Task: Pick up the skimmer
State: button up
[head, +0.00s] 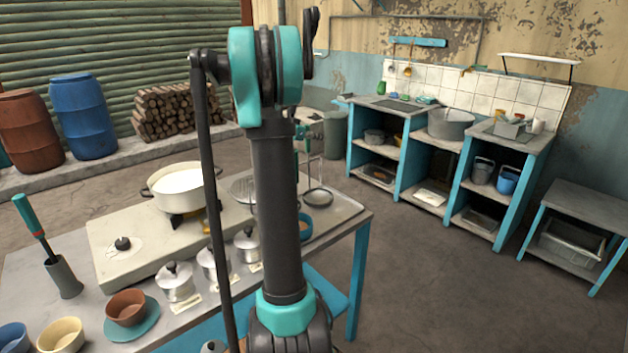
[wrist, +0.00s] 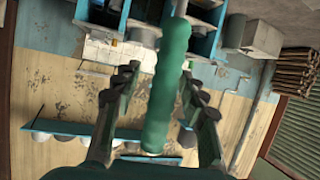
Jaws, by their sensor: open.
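The skimmer's green handle (wrist: 165,95) stands between the two dark fingers of my gripper (wrist: 160,72) in the wrist view. The fingers are open, with a visible gap on the handle's left side; whether the right finger touches it I cannot tell. A pale stem (wrist: 181,8) leaves the handle at the top of this upside-down view. In the head view, what looks like the skimmer's round head (head: 318,197) shows beside my arm, near the table's far right end. My arm hides most of the gripper there.
A pot of milk (head: 180,187) stands on the stove (head: 120,240) at left. Lidded small pots (head: 175,283), bowls (head: 127,307) and a holder with a teal-handled tool (head: 62,277) line the table's near side. Blue-framed counters (head: 405,150) stand across open floor.

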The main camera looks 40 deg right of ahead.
jog(key=shift+c, duration=0.6)
grip_shut()
jog(key=shift+r, duration=0.15)
